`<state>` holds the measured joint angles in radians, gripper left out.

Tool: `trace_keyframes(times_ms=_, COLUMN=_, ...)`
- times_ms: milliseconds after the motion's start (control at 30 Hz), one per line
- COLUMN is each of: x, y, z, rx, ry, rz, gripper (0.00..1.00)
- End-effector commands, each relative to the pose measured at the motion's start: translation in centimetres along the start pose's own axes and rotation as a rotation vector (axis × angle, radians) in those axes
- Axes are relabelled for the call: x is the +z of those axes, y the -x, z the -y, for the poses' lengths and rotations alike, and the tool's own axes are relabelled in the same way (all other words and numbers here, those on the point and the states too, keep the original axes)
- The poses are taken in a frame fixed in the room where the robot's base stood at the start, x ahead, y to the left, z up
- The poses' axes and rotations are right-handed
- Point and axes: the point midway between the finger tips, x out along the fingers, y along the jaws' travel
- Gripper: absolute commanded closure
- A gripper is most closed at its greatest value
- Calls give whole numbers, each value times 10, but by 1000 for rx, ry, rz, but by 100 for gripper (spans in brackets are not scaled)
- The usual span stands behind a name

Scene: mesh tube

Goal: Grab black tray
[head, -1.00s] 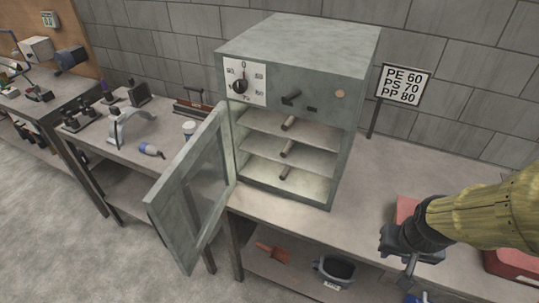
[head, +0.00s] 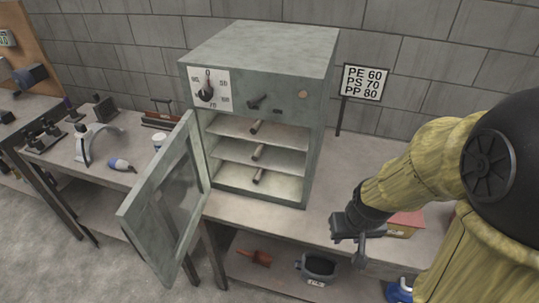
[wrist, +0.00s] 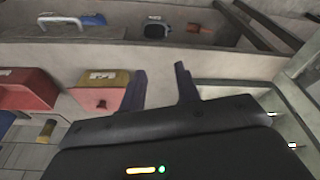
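The black tray (head: 318,268) is a small dark open bin with a white label on its front. It sits on the lower shelf under the bench in the head view. In the wrist view the black tray (wrist: 156,31) shows at the top, beyond the fingertips. My gripper (head: 349,242) is above and slightly right of the tray in the head view, clear of it. In the wrist view my gripper (wrist: 160,70) has its two fingers apart with nothing between them.
A red item (head: 255,256) lies left of the tray and a blue item (head: 399,290) right of it. The bench top (head: 262,217) overhangs the shelf. An oven (head: 260,70) stands on the bench, its door (head: 165,205) open. A red bin (wrist: 28,90) and yellow bin (wrist: 100,82) show in the wrist view.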

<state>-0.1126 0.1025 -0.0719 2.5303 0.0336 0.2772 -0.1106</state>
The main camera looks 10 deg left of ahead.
Motion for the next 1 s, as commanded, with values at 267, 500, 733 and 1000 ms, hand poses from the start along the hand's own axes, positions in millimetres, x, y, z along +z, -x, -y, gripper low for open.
trace_keyframes(times_ms=267, x=-37, y=-68, z=35, rx=62, ry=372, rz=2, gripper=68)
trace_keyframes(times_ms=500, x=-63, y=-122, z=59, rx=225, ry=760, rz=-21, gripper=68)
trace_keyframes(times_ms=733, x=-94, y=-155, z=86, rx=462, ry=1196, rz=-72, gripper=68)
trace_keyframes(times_ms=1000, x=-139, y=-157, z=150, rx=847, ry=1756, rz=-185, gripper=68)
